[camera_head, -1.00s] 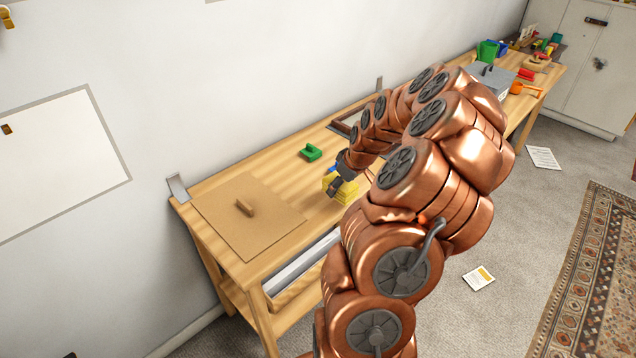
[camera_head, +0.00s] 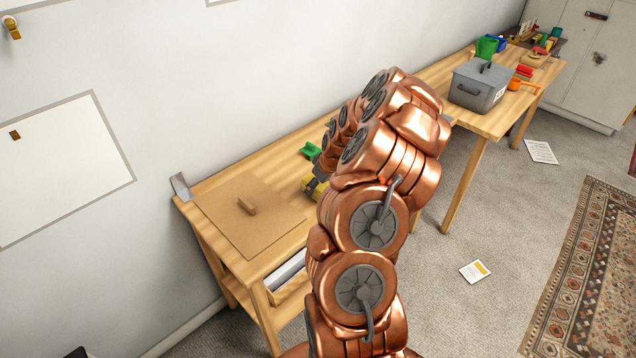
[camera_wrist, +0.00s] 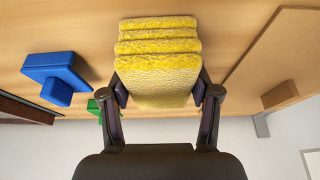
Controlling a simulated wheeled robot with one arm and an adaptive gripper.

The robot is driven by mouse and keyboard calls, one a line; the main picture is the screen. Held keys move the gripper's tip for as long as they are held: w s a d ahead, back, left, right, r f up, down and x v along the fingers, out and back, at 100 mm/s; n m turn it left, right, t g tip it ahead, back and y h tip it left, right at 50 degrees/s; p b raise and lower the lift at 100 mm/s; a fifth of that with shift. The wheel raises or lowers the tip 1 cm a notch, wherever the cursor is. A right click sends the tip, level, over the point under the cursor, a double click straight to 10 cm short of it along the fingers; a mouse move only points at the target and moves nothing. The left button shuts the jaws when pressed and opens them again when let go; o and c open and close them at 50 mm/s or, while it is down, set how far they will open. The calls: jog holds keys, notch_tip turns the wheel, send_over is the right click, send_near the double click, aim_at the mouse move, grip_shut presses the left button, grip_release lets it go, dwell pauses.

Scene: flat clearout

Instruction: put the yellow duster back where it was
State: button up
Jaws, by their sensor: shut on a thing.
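The yellow duster (camera_wrist: 155,70) is a thick, folded, textured block between the two fingers of my gripper (camera_wrist: 160,97), which is shut on it. My arm hides most of the gripper there. I cannot tell whether the duster touches the bench top.
A brown board with a knob (camera_head: 228,222) lies left of the duster. A green object (camera_head: 311,151) sits behind it. A blue knobbed block (camera_wrist: 57,72) shows in the wrist view. A grey lidded box (camera_head: 478,88) stands farther right on the bench.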

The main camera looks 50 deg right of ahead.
jog(key=shift+f+b, duration=0.25)
jog(key=shift+b, duration=0.1)
jog(key=o, duration=1.1)
jog(key=shift+r, duration=0.1)
